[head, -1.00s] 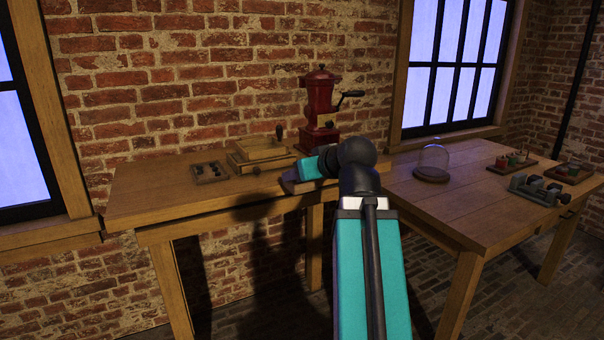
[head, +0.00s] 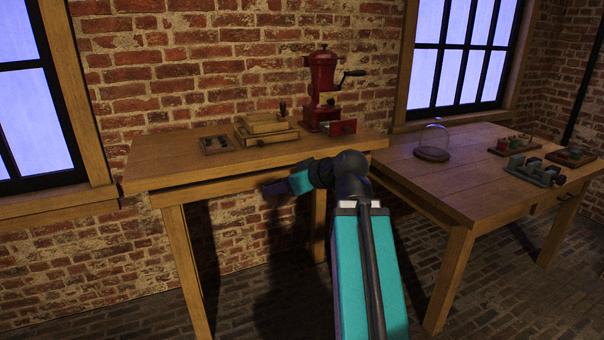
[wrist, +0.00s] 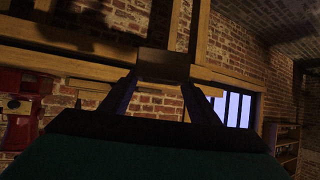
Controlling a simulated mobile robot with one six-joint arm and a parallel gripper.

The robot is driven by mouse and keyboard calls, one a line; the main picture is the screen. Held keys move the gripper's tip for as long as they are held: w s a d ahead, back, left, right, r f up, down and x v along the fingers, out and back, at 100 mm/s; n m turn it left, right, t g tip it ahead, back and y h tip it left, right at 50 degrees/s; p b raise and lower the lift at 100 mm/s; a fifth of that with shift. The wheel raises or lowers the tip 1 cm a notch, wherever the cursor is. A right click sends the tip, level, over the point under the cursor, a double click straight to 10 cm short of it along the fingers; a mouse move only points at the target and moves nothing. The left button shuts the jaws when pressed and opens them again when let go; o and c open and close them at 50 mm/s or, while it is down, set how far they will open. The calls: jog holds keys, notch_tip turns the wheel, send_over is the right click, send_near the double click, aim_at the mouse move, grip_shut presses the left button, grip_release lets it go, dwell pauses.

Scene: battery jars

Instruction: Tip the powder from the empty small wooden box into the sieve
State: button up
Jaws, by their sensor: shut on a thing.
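The sieve (head: 265,119) appears to be the square wooden frame on top of a wider wooden box on the back table. In the wrist view my gripper (wrist: 163,82) is shut on a small, dark brown, box-like thing (wrist: 163,65), which looks like the small wooden box. Its inside is not visible, so I cannot tell about powder. In the head view my gripper end (head: 275,188) is at the table's front edge, below and in front of the sieve. The held box cannot be made out clearly there.
A red grinder (head: 322,85) with a drawer (head: 342,127) stands right of the sieve. A small dark tray (head: 216,144) lies left of it. The right table (head: 455,185) bears a glass dome (head: 433,143), a clamp-like device (head: 537,171) and trays of small jars.

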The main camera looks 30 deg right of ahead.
jog(key=a+f+n+g+y, duration=0.2)
jog(key=a+f+n+y, duration=0.1)
jog(key=a+f, duration=0.4)
jog(key=w+a+f+n+g+y, duration=0.1)
jog(key=a+f+n+y, duration=0.3)
jog(key=a+f, duration=0.4)
jog(key=a+n+g, duration=0.1)
jog(key=a, duration=0.4)
jog(key=shift+a+g, duration=0.2)
jog(key=shift+g, duration=0.1)
